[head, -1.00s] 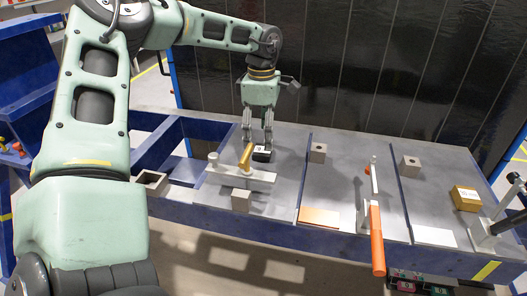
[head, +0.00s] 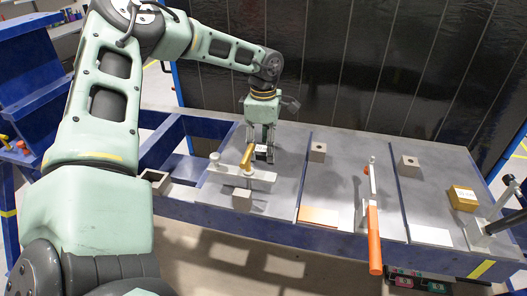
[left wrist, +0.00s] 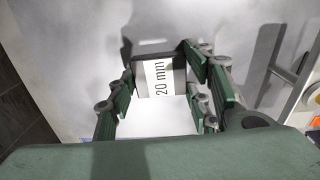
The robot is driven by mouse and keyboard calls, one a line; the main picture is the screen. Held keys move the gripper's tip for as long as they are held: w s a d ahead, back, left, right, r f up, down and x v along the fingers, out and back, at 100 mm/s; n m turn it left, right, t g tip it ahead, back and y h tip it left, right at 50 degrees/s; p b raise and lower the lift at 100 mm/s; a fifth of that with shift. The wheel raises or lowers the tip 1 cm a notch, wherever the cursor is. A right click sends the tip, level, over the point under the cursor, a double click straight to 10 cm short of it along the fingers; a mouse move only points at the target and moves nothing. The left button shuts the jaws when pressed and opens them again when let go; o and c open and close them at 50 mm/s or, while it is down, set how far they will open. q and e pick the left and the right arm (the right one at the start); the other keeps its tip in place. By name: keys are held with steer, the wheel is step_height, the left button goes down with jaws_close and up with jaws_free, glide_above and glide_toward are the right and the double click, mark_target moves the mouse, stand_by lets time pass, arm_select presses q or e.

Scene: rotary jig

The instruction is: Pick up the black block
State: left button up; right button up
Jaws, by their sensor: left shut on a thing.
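The black block (head: 262,149) is on the grey table top at the back left, mostly hidden between the fingers of my left gripper (head: 262,158) in the head view. In the left wrist view the black block (left wrist: 145,62) has a white label reading "20 mm". The fingers of my left gripper (left wrist: 163,92) stand on either side of it. My left gripper is shut on the black block. I cannot tell whether the block touches the table. My right gripper is not in view.
A white clamp bar with a brass-coloured handle (head: 247,156) stands just in front of my left gripper. Grey blocks (head: 318,152) (head: 410,166), an orange-handled lever (head: 375,240) and a yellow block (head: 463,198) are to the right. A dark panelled wall (head: 350,70) is behind the table.

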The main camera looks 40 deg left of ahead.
arm_select(q)
steer(key=c, duration=0.7)
steer(key=shift+w, duration=0.1)
steer(key=shift+c, duration=0.2)
steer(key=shift+r, duration=0.15)
